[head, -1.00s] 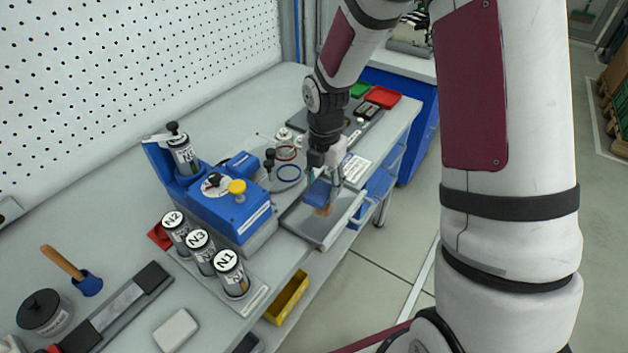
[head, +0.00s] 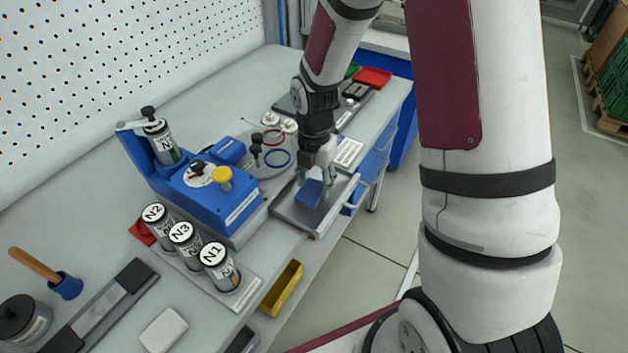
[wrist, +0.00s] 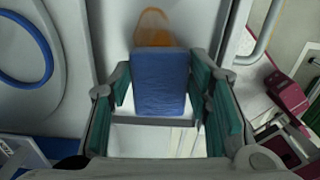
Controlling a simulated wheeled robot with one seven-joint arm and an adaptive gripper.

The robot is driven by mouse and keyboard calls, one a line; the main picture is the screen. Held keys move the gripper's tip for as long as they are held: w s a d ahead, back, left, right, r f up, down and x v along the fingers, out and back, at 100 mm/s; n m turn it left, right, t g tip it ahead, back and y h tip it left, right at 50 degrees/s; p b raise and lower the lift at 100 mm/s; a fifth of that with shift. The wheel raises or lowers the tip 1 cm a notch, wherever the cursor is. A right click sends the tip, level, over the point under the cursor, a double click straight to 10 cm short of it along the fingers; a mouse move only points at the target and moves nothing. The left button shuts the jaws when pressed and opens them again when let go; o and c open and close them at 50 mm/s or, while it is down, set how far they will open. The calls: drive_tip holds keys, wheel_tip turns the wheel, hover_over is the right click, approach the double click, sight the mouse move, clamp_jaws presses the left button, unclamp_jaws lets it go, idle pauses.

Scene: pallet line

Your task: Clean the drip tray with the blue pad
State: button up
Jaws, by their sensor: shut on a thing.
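The blue pad (head: 309,193) is between the fingers of my gripper (head: 324,178), which is shut on it. In the wrist view the pad (wrist: 160,82) sits between the green-lined fingers of my gripper (wrist: 165,95). The drip tray (head: 292,213) is a grey metal tray with a pale handle at the table's front edge, and the pad is over it. An orange-brown stain (wrist: 153,27) shows on the tray just beyond the pad in the wrist view. I cannot tell whether the pad touches the tray.
A blue machine (head: 205,190) stands left of the tray. Labelled canisters (head: 218,266) stand in front of it. A blue ring (head: 278,158) and a red ring (head: 274,137) lie behind the tray. A yellow bin (head: 282,288) sits below the table edge.

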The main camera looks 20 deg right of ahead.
drive_tip(key=shift+f+b, duration=0.45)
drive_tip(key=shift+f, duration=0.6)
idle(0.4)
drive_tip(key=shift+w+d+r, duration=0.1)
drive_tip(key=shift+w+d, duration=0.5)
drive_tip(key=shift+d, duration=0.2)
drive_tip(key=shift+w+d+r, duration=0.1)
drive_tip(key=shift+w+d, duration=0.45)
drive_tip(key=shift+d, duration=0.2)
drive_tip(key=shift+w+d+f, duration=0.1)
drive_tip(key=shift+w+d, duration=0.45)
drive_tip(key=shift+d, duration=0.25)
drive_tip(key=shift+w+d+f, duration=0.1)
drive_tip(key=shift+w+d, duration=0.4)
drive_tip(key=shift+d, duration=0.25)
drive_tip(key=shift+r+p, duration=0.1)
drive_tip(key=shift+p, duration=0.25)
drive_tip(key=shift+s+a+r+p, duration=0.1)
drive_tip(key=shift+s+a+p, duration=0.15)
drive_tip(key=shift+s+a, duration=0.25)
drive_tip(key=shift+s+a+p, duration=0.25)
drive_tip(key=shift+a, duration=0.35)
drive_tip(key=shift+s+a+p, duration=0.35)
drive_tip(key=shift+s+a, duration=0.4)
drive_tip(key=shift+a, duration=0.25)
drive_tip(key=shift+s+a+p, duration=0.35)
drive_tip(key=shift+s+a, duration=0.35)
drive_tip(key=shift+a, duration=0.3)
